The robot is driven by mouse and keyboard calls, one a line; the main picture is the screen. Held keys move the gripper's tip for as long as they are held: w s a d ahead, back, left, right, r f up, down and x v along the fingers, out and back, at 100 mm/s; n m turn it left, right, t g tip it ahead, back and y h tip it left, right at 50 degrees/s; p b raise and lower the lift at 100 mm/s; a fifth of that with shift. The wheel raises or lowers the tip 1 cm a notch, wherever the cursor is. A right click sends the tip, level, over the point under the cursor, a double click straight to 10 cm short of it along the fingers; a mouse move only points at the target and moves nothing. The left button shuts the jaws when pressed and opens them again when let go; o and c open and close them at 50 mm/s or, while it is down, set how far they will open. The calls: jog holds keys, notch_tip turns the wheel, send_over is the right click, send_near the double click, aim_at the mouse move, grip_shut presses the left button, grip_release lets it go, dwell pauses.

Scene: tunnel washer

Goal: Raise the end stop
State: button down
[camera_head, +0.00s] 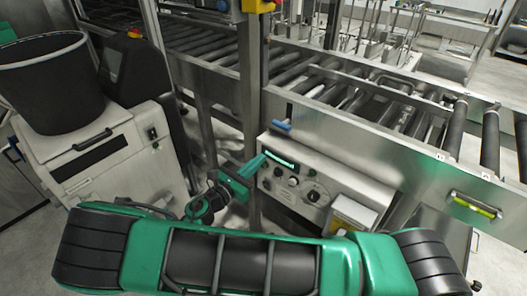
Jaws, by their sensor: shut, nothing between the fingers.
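My gripper (257,161) is in the middle of the head view, beyond my green arm. Its teal fingers are together with nothing between them, close in front of the control box (340,184). I cannot tell whether they touch it. A small blue handle (282,126) sticks out from the conveyor's side just above the box and the fingers. A bent metal bar (392,80) stands over the rollers farther right. I cannot tell for sure which part is the end stop.
The roller conveyor (330,122) runs across the back to the right. A steel post (250,90) rises just behind my gripper. A white cabinet (100,150) with a black bin (50,85) stands left. A yellow-green level (475,204) sits on the conveyor's right side.

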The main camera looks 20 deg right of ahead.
aim_at(275, 153)
jog(key=x, duration=0.9)
jog(key=shift+d, duration=0.25)
notch_tip(275, 153, up, 2)
jog(key=shift+r, duration=0.15)
jog(key=shift+w+d+r, duration=0.15)
jog(key=shift+r, duration=0.65)
notch_tip(275, 153, up, 6)
jog(key=shift+r, duration=0.15)
